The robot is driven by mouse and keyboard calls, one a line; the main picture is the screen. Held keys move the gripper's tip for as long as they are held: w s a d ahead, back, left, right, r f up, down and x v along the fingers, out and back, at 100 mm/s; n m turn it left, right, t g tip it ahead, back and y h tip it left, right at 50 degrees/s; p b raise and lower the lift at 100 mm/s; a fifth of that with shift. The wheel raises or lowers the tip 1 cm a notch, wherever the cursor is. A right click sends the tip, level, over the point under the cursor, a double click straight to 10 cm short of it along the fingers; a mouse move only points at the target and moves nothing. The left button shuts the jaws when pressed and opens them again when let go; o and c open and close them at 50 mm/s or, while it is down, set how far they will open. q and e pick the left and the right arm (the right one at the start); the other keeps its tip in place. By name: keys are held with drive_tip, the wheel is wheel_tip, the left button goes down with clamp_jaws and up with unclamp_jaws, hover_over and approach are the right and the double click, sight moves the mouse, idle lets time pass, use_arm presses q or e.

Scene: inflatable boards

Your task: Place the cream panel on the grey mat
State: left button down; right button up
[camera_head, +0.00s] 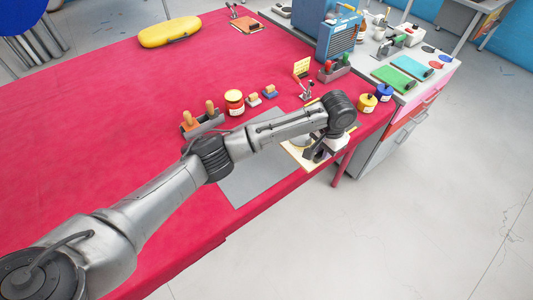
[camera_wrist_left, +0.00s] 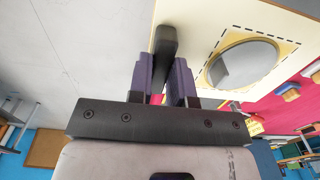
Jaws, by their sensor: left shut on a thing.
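The cream panel (camera_wrist_left: 205,22) has a round hole ringed by a tan band and a dashed line. In the head view the panel (camera_head: 295,154) shows partly, behind my left arm's end, at the table's right edge. My left gripper (camera_wrist_left: 164,70) is shut on a dark bar at the panel, which looks like its handle. In the head view the gripper (camera_head: 315,154) is partly hidden by the wrist. The grey mat (camera_head: 248,181) lies flat on the red table, partly under my arm. I cannot tell whether the panel touches it. My right gripper is not in view.
Yellow (camera_head: 367,103) and blue pots are at the right edge. The red table's left side is clear.

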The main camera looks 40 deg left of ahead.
sight(288, 146)
use_arm(q)
drive_tip(key=s+a+f, duration=0.1)
drive_tip(key=a+f, duration=0.1)
drive_tip(key=a, duration=0.1)
drive_tip(key=s+a+f+b, duration=0.1)
drive_tip(key=a+f, duration=0.1)
drive_tip(key=a, duration=0.2)
drive_tip(key=s+a+f, duration=0.1)
drive_tip(key=a+f, duration=0.1)
drive_tip(key=a, duration=0.1)
drive_tip(key=shift+s+a+f+b, duration=0.25)
drive_tip(key=shift+s+f+b, duration=0.05)
drive_tip(key=shift+s+b, duration=0.1)
drive_tip(key=shift+f+b, duration=0.6)
drive_tip(key=shift+f, duration=1.45)
drive_tip(key=c, duration=1.1)
unclamp_jaws()
drive_tip(key=shift+f, duration=0.1)
drive_tip(key=shift+o, duration=0.2)
wheel_tip(288, 146, up, 12)
drive_tip(key=p, duration=0.2)
drive_tip(key=shift+p, duration=0.4)
